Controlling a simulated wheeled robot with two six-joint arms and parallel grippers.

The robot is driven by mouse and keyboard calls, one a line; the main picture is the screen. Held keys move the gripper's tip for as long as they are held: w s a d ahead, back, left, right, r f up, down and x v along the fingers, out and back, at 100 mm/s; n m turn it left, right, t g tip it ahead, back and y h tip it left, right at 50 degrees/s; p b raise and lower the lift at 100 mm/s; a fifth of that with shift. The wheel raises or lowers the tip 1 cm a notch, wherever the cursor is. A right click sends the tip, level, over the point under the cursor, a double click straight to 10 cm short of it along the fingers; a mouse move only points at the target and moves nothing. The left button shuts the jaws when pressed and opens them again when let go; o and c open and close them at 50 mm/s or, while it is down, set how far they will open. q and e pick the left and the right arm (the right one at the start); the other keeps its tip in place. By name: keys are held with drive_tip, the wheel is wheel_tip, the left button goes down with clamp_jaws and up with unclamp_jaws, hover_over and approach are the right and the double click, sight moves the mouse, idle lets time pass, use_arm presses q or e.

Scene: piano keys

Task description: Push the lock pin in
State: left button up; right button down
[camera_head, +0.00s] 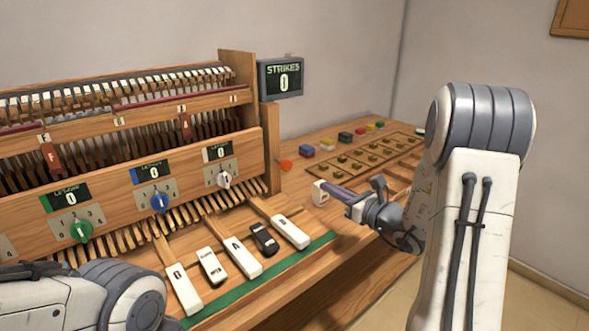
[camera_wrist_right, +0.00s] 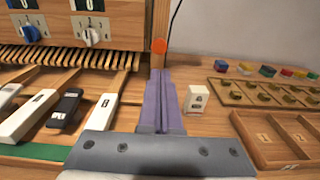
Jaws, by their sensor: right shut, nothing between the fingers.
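The orange knob, which looks like the lock pin (camera_head: 286,165), sticks out at the right end of the wooden piano frame; it also shows in the right wrist view (camera_wrist_right: 158,46), straight ahead of the fingers. My right gripper (camera_head: 325,186) is shut and empty, its purple-grey fingers together, a little to the right of the knob in the head view. In the wrist view its fingertips (camera_wrist_right: 160,72) are just below the knob, with a gap that I cannot judge. Of my left arm only a link shows at the bottom left; its gripper is not clearly visible.
A loose white key block (camera_wrist_right: 196,98) stands close beside the right fingers. White and black keys (camera_head: 236,258) lie to the left. A wooden tray (camera_wrist_right: 279,138) and coloured blocks (camera_head: 345,137) are on the right. A strikes display (camera_head: 284,77) reads 0.

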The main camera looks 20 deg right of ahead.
sight(289, 166)
drive_tip(key=shift+w+a, duration=0.1)
drive_tip(key=p+x, duration=0.2)
drive_tip(key=x, duration=1.1)
drive_tip(key=shift+w+a, duration=0.2)
drive_tip(key=shift+w, duration=0.15)
use_arm(q)
wheel_tip(289, 166, up, 2)
use_arm(e)
drive_tip(key=shift+f, duration=0.1)
use_arm(q)
drive_tip(key=shift+f, duration=0.1)
use_arm(e)
drive_tip(key=shift+d, duration=0.1)
